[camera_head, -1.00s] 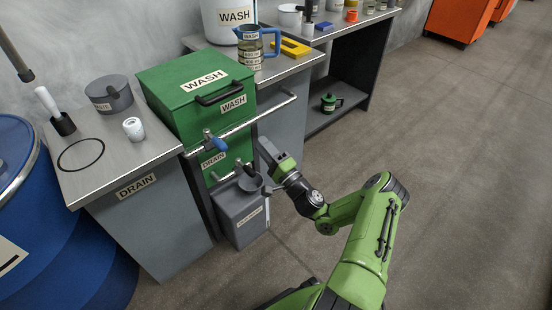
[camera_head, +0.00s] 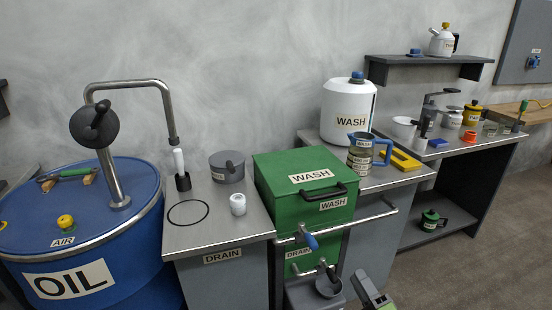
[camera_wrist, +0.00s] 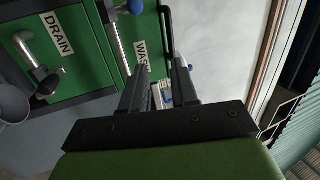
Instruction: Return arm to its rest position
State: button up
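My gripper (camera_wrist: 160,92) shows in the wrist view with its two dark fingers apart and nothing between them. In the head view only a green and dark end part of my arm shows at the bottom edge, in front of the green wash box; the rest is out of frame. The green wash box (camera_head: 297,213) stands with its lid shut.
A blue oil drum (camera_head: 136,228) stands at left beside a metal drain counter (camera_head: 230,225). A white wash canister (camera_head: 345,108) and a jug (camera_head: 360,152) stand on the counter behind the box. A horizontal rail (camera_head: 370,219) juts from the front. Open floor lies at lower right.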

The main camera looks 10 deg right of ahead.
jog(key=a+r+n+g+y, duration=0.3)
jog(key=a+n+g+y, duration=0.4)
jog(key=a+n, duration=0.15)
jog(key=s+a+r+n+g+h, duration=0.3)
jog(key=s+a+n+g+h, duration=0.2)
jog(key=s+a+n+g, duration=0.45)
jog(key=s+d+r+m+t+h, duration=0.1)
jog(key=s+d+r+m+h, duration=0.1)
jog(key=s+r+h, duration=0.4)
jog(key=s+d+r+m+t+h, duration=0.1)
jog(key=s+d+r+m+h, duration=0.1)
jog(key=s+r, duration=0.7)
notch_tip(320, 180, up, 13)
jog(key=s+p, duration=0.1)
jog(key=p, duration=1.4)
jog(key=shift+r+g, duration=0.2)
jog(key=shift+g, duration=0.15)
